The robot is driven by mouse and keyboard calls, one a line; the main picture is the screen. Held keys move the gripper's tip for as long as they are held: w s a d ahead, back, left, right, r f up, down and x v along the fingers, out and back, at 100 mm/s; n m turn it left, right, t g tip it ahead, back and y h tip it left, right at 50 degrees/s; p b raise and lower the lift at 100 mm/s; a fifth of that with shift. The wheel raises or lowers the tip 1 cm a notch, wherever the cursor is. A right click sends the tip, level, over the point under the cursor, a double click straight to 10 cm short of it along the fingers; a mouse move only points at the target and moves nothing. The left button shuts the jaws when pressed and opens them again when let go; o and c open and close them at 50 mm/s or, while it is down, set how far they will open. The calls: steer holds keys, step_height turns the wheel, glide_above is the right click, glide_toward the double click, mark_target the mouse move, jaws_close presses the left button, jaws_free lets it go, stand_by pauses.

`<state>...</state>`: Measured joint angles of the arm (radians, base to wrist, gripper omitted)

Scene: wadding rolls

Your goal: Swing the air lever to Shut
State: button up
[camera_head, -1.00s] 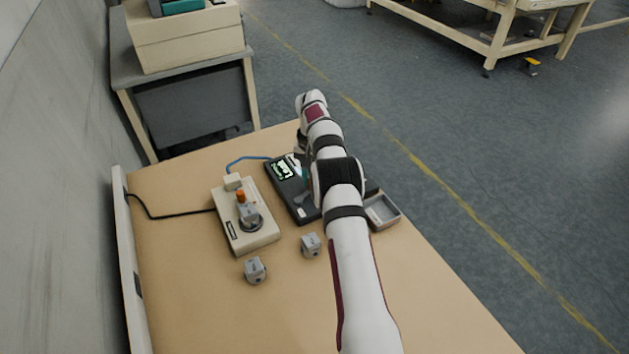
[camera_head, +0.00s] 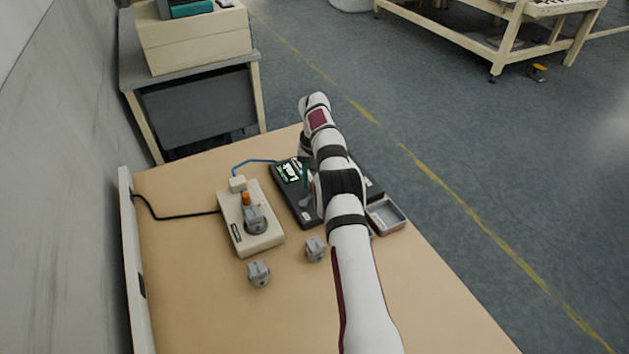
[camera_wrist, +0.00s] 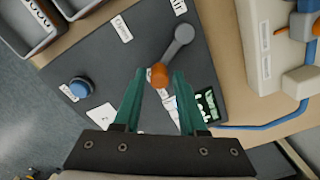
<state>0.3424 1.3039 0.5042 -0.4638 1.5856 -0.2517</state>
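The air lever (camera_wrist: 174,52) is a grey arm with an orange knob (camera_wrist: 159,76), on a dark panel (camera_wrist: 92,52). In the wrist view the arm slants down-left from its round grey hub to the knob. Two white labels lie near the hub: one reading Shut (camera_wrist: 180,6) at the top edge, the other (camera_wrist: 121,28) to its left. My gripper (camera_wrist: 158,73) has teal fingers, parted, with the knob showing between their tips; contact is not clear. In the head view my arm hides most of the gripper and part of the panel (camera_head: 306,216).
The panel carries a blue button (camera_wrist: 80,89) and a lit display (camera_wrist: 208,104). A beige box (camera_head: 240,226) with an orange-tipped lever stands to the left, joined by a blue cable. Two grey blocks (camera_head: 258,273) (camera_head: 315,248) sit in front. A grey tray (camera_head: 385,215) is right.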

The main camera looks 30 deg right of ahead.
steer(key=shift+o, duration=0.9)
step_height(320, 180, up, 7)
steer(key=shift+r, duration=0.25)
